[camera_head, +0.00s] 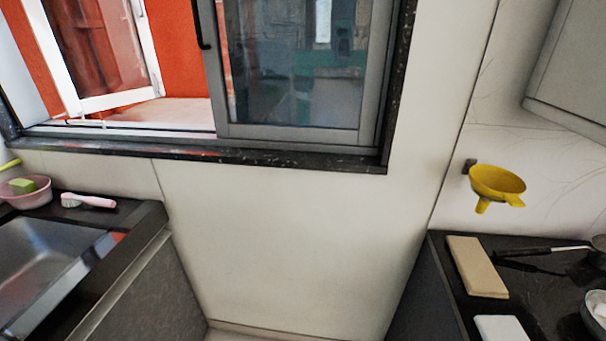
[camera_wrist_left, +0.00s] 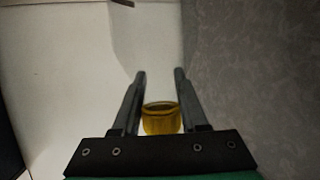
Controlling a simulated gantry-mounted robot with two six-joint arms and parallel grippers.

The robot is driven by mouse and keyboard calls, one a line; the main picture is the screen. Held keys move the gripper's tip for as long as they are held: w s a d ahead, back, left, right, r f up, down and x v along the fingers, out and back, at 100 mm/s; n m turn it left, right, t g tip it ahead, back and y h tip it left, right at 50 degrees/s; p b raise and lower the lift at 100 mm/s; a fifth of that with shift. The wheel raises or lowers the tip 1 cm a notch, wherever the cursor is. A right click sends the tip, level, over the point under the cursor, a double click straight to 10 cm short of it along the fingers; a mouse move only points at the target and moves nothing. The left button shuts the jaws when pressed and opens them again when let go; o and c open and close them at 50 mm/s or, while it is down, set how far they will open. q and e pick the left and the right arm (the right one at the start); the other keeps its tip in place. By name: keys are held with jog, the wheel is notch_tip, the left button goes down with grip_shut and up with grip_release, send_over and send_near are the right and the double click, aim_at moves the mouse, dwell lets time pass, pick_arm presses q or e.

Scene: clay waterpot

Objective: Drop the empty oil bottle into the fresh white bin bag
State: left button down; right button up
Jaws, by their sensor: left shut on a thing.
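My left gripper (camera_wrist_left: 160,76) shows only in the left wrist view. Its two dark fingers are closed around the amber-yellow oil bottle (camera_wrist_left: 160,122). Only a short rounded part of the bottle shows between the finger bases, with a darker rim at its top; the rest is hidden. Neither gripper shows in the head view, and my right gripper is in no view. No white bin bag can be made out in either view.
A sink (camera_head: 40,262) with a pink bowl (camera_head: 28,196) and a pink-handled brush (camera_head: 88,201) is at left. At right, a yellow funnel (camera_head: 497,186) hangs above a dark counter (camera_head: 540,300) holding a wooden board (camera_head: 477,267). Floor between the counters is mostly out of view.

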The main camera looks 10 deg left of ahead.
pick_arm(q)
jog(key=shift+c, duration=1.8)
grip_release()
jog(key=shift+s, duration=0.1)
jog(key=p+v, duration=0.5)
jog(key=v, duration=0.6)
jog(key=shift+s+d+p, duration=0.15)
jog(key=shift+s+p, duration=0.05)
jog(key=shift+p, duration=0.1)
jog(key=shift+r, duration=0.1)
